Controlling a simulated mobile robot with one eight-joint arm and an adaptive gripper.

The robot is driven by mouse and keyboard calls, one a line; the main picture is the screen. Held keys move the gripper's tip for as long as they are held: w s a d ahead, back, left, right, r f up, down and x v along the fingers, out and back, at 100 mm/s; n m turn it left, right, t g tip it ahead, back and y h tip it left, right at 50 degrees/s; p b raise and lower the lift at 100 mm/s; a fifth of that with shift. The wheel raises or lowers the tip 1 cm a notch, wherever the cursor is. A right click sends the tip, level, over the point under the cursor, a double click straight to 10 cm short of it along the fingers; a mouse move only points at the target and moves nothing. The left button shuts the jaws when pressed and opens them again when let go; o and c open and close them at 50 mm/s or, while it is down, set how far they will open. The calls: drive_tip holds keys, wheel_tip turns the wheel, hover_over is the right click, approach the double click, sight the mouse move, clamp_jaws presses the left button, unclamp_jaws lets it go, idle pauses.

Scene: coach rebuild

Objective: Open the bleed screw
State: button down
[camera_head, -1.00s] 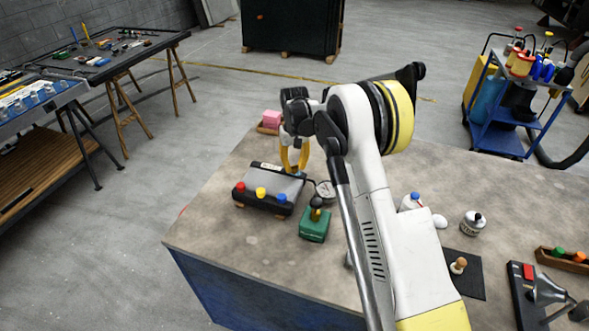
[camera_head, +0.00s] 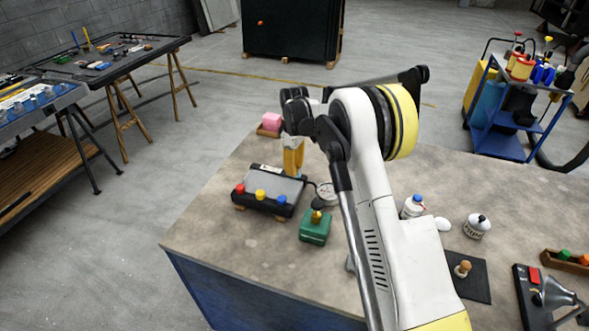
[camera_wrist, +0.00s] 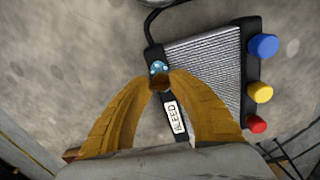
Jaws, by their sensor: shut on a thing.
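The radiator-like unit (camera_head: 272,185) has a finned grey core and a black frame, and it lies on the workbench. In the wrist view its finned core (camera_wrist: 205,65) and the white BLEED label (camera_wrist: 175,117) on its black end bar show clearly. My gripper (camera_head: 293,172) reaches down to the far edge of this unit. In the wrist view my yellow fingers (camera_wrist: 160,80) meet beside the label, shut on the bleed screw. The screw is mostly hidden between the fingertips. A small blue-and-white part (camera_wrist: 158,68) shows just past the tips.
Red, yellow and blue caps (camera_wrist: 262,92) line the unit's opposite side. A round gauge (camera_head: 327,193) and a green box (camera_head: 315,227) stand close on the right. The bench's front left is clear.

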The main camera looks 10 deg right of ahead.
drive_tip(key=shift+n, duration=0.4)
drive_tip(key=c, duration=1.1)
unclamp_jaws()
wheel_tip(320, 180, up, 12)
